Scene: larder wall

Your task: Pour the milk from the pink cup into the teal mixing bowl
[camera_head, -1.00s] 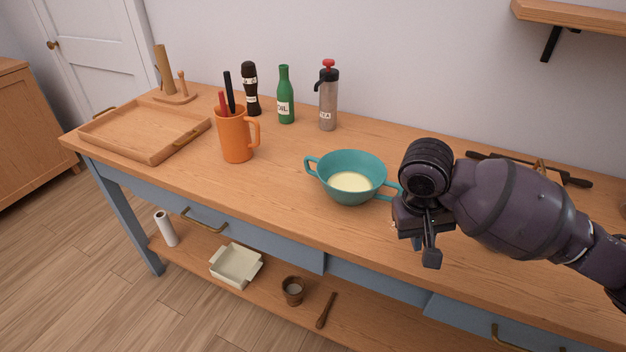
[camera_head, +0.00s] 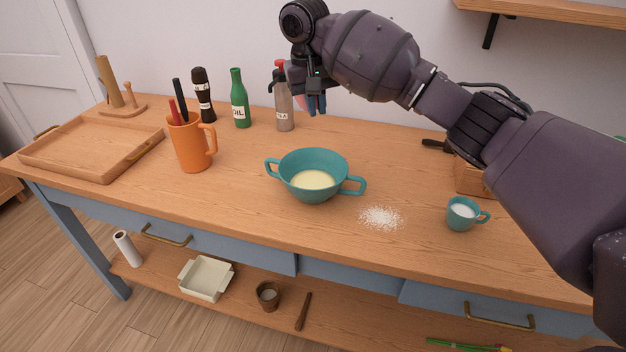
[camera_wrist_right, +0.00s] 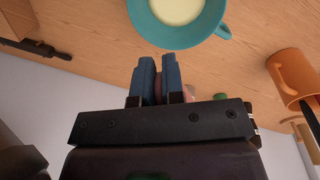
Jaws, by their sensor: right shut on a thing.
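The teal mixing bowl (camera_head: 318,192) stands upright on the worktop with pale cream liquid in it; it also shows at the top of the right wrist view (camera_wrist_right: 160,32). My right gripper (camera_head: 314,103) is raised behind and above the bowl, in front of the grey bottle. Its blue fingers (camera_wrist_right: 160,75) are shut on the pink cup (camera_wrist_right: 187,92), of which only small pink patches show between and beside the fingers. The rest of the cup, its tilt and its contents are hidden. My left gripper is not in view.
A small teal cup (camera_head: 459,218) with white contents and a patch of spilled white grains (camera_head: 381,217) lie right of the bowl. An orange mug of utensils (camera_head: 193,150), a green oil bottle (camera_head: 239,104) and a grey bottle (camera_head: 284,112) stand left and behind. A wooden tray (camera_head: 75,172) is far left.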

